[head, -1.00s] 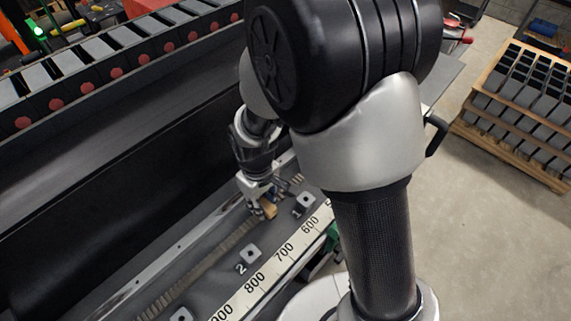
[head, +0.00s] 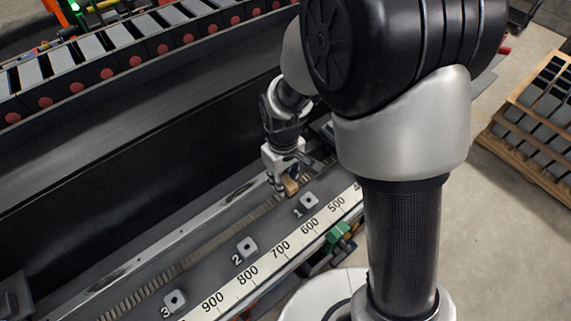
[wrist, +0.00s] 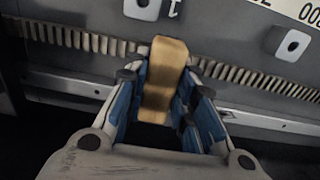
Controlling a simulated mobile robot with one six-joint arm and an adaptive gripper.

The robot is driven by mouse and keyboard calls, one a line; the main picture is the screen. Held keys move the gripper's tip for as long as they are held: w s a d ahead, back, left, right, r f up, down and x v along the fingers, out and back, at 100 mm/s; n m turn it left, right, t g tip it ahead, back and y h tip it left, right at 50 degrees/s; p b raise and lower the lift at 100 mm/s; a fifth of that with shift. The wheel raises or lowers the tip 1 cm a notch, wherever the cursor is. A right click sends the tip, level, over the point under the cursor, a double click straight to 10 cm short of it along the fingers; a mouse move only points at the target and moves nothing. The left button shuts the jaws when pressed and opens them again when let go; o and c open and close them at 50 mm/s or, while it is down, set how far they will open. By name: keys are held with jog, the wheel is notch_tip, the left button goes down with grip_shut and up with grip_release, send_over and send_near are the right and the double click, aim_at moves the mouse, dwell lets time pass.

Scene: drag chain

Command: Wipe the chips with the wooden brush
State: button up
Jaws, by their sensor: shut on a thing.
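My gripper (head: 283,178) is shut on the wooden brush (head: 291,187), near the block numbered 1 in the head view. In the wrist view the brush (wrist: 167,75) is a tan wooden piece between the blue-padded fingers of my gripper (wrist: 170,90). The brush lies over the drag chain (wrist: 85,40), a ribbed strip that runs out on both sides of it. The chain also shows in the head view (head: 205,246). Bristles are hidden, and I cannot tell whether they touch the chain. I cannot make out separate chips.
Numbered blocks 1 (head: 309,202), 2 (head: 246,250) and 3 (head: 175,301) stand beside the chain. A white ruler (head: 283,247) runs along the near edge. A dark wall (head: 110,180) rises behind. A wooden pallet with dark parts (head: 535,125) stands at the right.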

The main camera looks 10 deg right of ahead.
aim_at(283, 177)
jog(key=shift+w+d+r+p, duration=0.1)
jog(key=shift+w+r+p, duration=0.1)
jog(key=shift+r+p, duration=1.4)
jog(key=shift+r, duration=0.75)
jog(key=shift+s, duration=0.1)
